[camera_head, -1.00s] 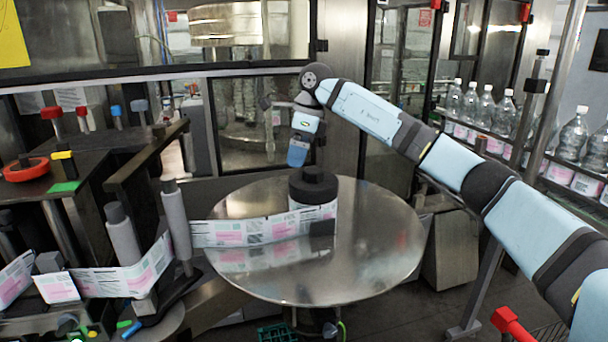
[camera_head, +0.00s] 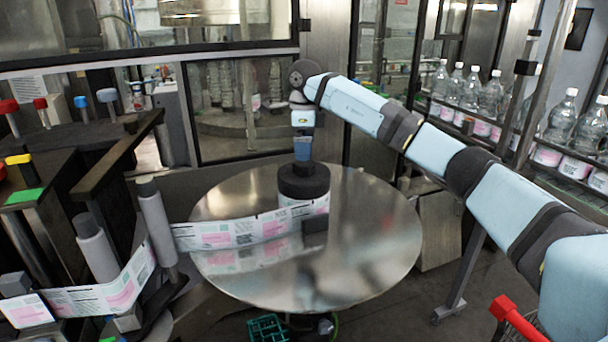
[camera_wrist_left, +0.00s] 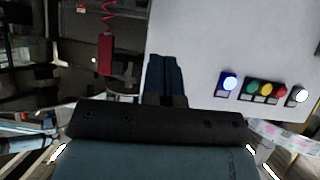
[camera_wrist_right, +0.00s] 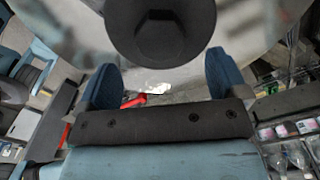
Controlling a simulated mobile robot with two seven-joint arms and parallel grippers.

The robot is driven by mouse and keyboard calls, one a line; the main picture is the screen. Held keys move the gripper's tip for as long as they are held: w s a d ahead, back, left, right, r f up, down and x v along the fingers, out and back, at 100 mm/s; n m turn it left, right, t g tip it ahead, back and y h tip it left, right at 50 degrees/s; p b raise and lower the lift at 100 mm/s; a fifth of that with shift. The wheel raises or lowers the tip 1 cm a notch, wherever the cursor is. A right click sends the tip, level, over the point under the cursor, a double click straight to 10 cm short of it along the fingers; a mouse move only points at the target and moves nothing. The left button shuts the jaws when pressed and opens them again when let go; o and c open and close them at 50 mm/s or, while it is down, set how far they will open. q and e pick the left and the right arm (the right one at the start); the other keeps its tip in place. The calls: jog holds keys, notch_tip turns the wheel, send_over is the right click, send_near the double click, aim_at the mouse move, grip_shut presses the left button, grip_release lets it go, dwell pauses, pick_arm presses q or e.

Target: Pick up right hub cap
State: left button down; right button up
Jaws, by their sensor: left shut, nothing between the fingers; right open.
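The right hub cap (camera_head: 303,181) is a black round cap with a raised middle knob. It sits on the label reel (camera_head: 318,206) at the centre of the round steel turntable (camera_head: 385,245). My right gripper (camera_head: 303,158) points down just above the cap. In the right wrist view the black cap (camera_wrist_right: 160,35) fills the top middle, and my open right gripper (camera_wrist_right: 160,75) has one blue finger on each side below it, with nothing between them. My left gripper (camera_wrist_left: 165,75) is shut and empty in the left wrist view; it does not show in the head view.
A printed label strip (camera_head: 235,232) runs left from the reel past grey rollers (camera_head: 157,228). Glass panels stand behind. Bottles (camera_head: 490,95) line a conveyor at the right. A white panel with coloured buttons (camera_wrist_left: 265,88) is close to my left gripper.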

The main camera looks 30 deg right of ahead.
aim_at(304, 174)
notch_tip(304, 174, down, 4)
jog(key=shift+r+p, duration=0.1)
jog(key=shift+p, duration=0.55)
jog(key=shift+d+f, duration=0.1)
jog(key=shift+f, duration=0.45)
jog(key=c, duration=1.1)
jog(key=shift+r, duration=0.1)
jog(key=shift+c, duration=0.4)
